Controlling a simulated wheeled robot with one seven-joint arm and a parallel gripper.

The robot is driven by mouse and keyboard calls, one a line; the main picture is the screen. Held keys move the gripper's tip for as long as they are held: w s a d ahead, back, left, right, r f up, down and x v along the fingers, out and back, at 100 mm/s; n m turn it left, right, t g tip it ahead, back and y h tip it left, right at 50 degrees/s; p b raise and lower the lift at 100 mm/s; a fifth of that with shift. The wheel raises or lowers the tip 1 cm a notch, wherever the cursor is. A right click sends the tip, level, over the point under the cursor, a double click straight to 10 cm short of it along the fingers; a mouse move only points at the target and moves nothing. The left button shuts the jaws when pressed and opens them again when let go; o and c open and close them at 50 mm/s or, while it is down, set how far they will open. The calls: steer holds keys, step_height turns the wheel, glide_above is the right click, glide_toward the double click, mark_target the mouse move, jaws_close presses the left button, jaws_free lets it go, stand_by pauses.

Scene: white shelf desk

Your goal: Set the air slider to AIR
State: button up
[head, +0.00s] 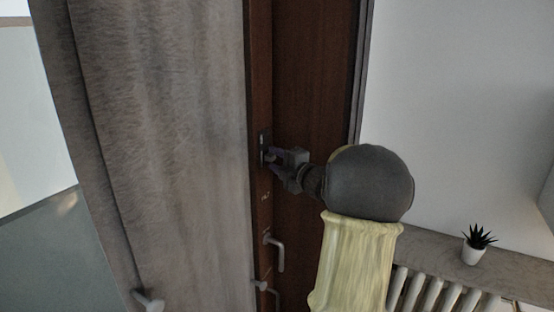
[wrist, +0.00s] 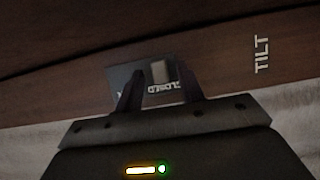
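The air slider is a small grey knob (wrist: 159,71) on a dark plate (wrist: 122,76) set in the brown wooden frame. In the head view the plate (head: 264,139) is partly hidden by my gripper (head: 272,155). My gripper is at the plate, with its two dark fingers apart. In the wrist view the knob stands between the fingertips, with a visible gap on each side.
The word TILT (wrist: 262,55) is printed on the frame beside the plate. A handle (head: 276,252) sits lower on the frame. A grey curtain (head: 160,130) hangs to the left. A potted plant (head: 475,245) stands on the shelf above a radiator (head: 440,296) at right.

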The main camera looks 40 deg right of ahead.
mark_target(267, 134)
steer(key=shift+c, duration=0.5)
steer(key=shift+d, duration=0.1)
jaws_close()
steer(key=shift+r+p, duration=0.75)
steer(key=shift+r, duration=2.55)
steer(key=shift+c, duration=0.3)
jaws_free()
steer(key=shift+o, duration=0.8)
steer(key=shift+f, duration=0.1)
